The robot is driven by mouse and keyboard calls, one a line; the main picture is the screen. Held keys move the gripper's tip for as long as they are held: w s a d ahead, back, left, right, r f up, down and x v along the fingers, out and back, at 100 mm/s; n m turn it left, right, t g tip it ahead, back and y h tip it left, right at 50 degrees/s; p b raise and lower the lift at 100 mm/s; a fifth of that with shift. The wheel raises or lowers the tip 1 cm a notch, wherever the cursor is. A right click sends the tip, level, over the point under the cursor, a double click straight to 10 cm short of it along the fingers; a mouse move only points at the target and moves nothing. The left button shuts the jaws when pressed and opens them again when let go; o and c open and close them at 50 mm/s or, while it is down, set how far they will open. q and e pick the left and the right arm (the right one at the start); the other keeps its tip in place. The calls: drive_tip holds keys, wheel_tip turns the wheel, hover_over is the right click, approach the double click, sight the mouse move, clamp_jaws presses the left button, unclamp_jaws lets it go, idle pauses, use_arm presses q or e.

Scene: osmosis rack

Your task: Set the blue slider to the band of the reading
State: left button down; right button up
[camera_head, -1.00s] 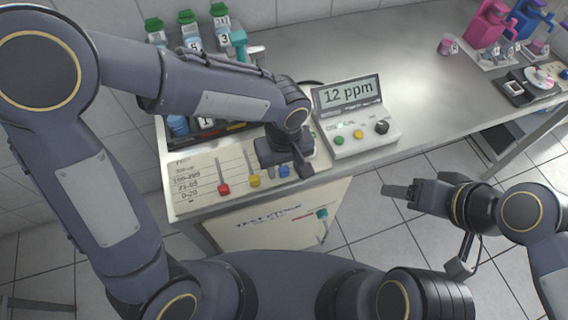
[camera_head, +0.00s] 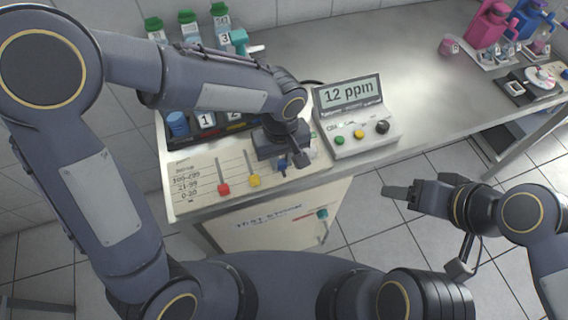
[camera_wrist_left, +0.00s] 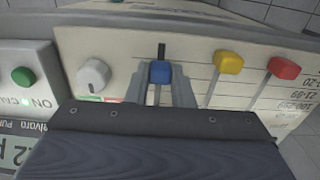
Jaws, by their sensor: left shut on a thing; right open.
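The blue slider (camera_head: 282,164) is the right one of three on the cream panel (camera_head: 200,205). My left gripper (camera_head: 284,163) is shut on its knob; in the left wrist view the blue knob (camera_wrist_left: 160,71) sits between the fingers, with dark slot showing beyond it towards the panel's front edge. Band labels (camera_head: 188,186), including 0-20, 21-99 and 100-299, stand at the panel's left. The blue knob's exact band is hard to tell. The meter display (camera_head: 348,92) reads 12 ppm. My right gripper (camera_head: 400,192) is open and empty, out over the floor.
The yellow slider (camera_head: 254,181) and red slider (camera_head: 223,189) stand left of the blue one, near the panel's front. A white knob (camera_wrist_left: 94,74) is beside it in the wrist view. Green-capped bottles (camera_head: 190,28) stand behind. The bench (camera_head: 430,85) is clear in the middle.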

sight(281, 160)
use_arm(q)
drive_tip(key=shift+w, duration=0.15)
drive_tip(key=c, duration=1.2)
unclamp_jaws()
drive_tip(key=shift+c, duration=0.2)
wheel_tip(281, 160, up, 8)
drive_tip(key=shift+f, duration=0.1)
drive_tip(key=s+a+r+m+t+h, duration=0.1)
drive_tip(key=s+a+t+h, duration=0.1)
drive_tip(key=s+a, duration=0.4)
drive_tip(key=s+a+r+m+t+h, duration=0.1)
drive_tip(key=s+a+t, duration=0.2)
drive_tip(key=s+a, duration=0.3)
drive_tip(key=a, duration=0.5)
drive_tip(key=shift+s+a+m+t+h, duration=0.3)
drive_tip(key=shift+s+a+h, duration=0.05)
drive_tip(key=shift+a+h, duration=0.05)
